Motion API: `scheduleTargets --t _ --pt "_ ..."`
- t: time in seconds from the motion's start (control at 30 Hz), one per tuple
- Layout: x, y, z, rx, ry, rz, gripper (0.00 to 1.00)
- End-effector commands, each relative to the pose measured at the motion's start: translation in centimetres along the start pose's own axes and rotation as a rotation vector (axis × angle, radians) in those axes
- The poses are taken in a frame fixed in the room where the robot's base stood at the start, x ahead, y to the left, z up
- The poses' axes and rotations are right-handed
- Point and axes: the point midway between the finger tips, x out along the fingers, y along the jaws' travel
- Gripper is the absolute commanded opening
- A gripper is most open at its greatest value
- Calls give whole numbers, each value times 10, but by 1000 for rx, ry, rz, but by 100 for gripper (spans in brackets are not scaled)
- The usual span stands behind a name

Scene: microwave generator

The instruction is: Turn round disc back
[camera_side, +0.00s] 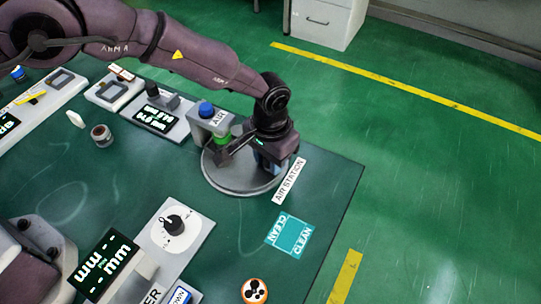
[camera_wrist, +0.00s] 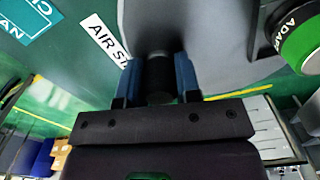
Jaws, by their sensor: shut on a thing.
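The round disc (camera_side: 225,182) is a flat grey plate with a pale rim, lying on the green table at the AIR STATION label. Its right part is hidden under my gripper. My gripper (camera_side: 272,165) is low over the disc's right side. In the wrist view, my gripper (camera_wrist: 158,80) has its two blue fingers closed around a short dark upright post (camera_wrist: 159,78). The grey surface beyond it looks like the disc (camera_wrist: 225,35). How the post joins the disc is hidden.
A grey AIR block (camera_side: 208,120) with a blue button stands behind the disc, with a green ring (camera_side: 222,138) below. The wrist view shows a green-rimmed black adapter (camera_wrist: 300,38). A teal CLEAN mat (camera_side: 290,235) lies in front. A knob panel (camera_side: 174,225) stands front left.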

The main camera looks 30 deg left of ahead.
Motion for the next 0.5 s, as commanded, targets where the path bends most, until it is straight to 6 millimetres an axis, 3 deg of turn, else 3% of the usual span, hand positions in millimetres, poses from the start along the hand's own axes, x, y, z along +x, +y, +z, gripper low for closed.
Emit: scheduleTargets --t 0.5 --pt "0 -2 -8 -129 0 1 0"
